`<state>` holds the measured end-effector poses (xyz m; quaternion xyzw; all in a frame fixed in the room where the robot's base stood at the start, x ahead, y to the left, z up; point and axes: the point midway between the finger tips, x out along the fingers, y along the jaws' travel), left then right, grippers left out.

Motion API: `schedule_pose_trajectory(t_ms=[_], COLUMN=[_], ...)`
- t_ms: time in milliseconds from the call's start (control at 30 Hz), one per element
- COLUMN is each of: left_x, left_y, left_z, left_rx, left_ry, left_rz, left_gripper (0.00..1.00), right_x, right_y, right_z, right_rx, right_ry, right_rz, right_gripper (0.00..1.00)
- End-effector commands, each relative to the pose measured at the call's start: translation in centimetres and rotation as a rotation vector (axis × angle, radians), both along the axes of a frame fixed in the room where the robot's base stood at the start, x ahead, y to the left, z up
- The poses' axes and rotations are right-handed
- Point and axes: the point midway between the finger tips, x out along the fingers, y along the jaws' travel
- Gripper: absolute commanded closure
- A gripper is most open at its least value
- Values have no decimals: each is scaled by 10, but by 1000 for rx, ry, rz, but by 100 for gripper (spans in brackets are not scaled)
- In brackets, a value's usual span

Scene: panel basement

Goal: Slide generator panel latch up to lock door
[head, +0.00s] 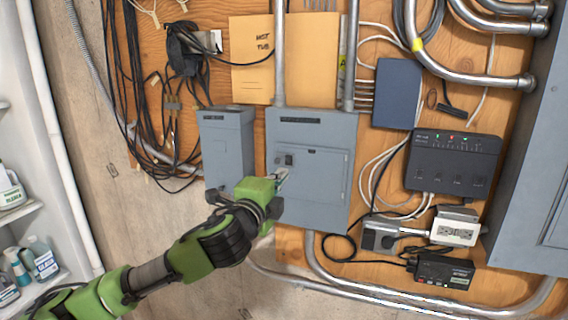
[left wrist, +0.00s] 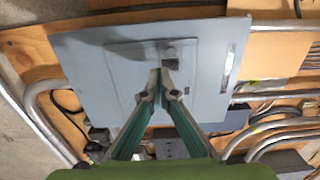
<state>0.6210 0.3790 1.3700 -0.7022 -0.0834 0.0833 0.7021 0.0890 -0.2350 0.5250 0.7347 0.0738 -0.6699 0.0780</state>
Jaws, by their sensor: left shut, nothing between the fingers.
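The generator panel (head: 340,130) is a grey metal box on the plywood board, in the middle of the head view. Its door (head: 325,180) looks closed. A small dark latch (head: 289,160) is at the door's upper left. My left gripper (head: 283,176) is shut and empty, its fingertips just below the latch. In the left wrist view, the panel (left wrist: 90,60) appears rotated, and the fingertips (left wrist: 160,76) are close to the latch (left wrist: 170,60); I cannot tell whether they touch it. My right gripper is not in view.
A narrower grey box (head: 226,140) is left of the panel. Conduits (head: 280,50) run above and below. A black router (head: 453,162), outlets (head: 455,230) and loose cables are at the right. Shelves with bottles (head: 42,258) stand at the far left.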

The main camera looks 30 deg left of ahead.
Motion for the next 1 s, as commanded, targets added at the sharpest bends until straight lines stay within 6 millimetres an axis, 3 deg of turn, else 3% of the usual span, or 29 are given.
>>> schedule_pose_trajectory(t_ms=[500,1000], left_x=[-36,-37], left_y=[-9,-9], left_z=[0,0], left_rx=[0,0], left_ry=[-1,0], left_rz=[-1,-1], left_gripper=[100,100], right_x=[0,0], right_y=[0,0], right_z=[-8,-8], right_rx=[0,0], right_ry=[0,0], right_rz=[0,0], right_gripper=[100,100])
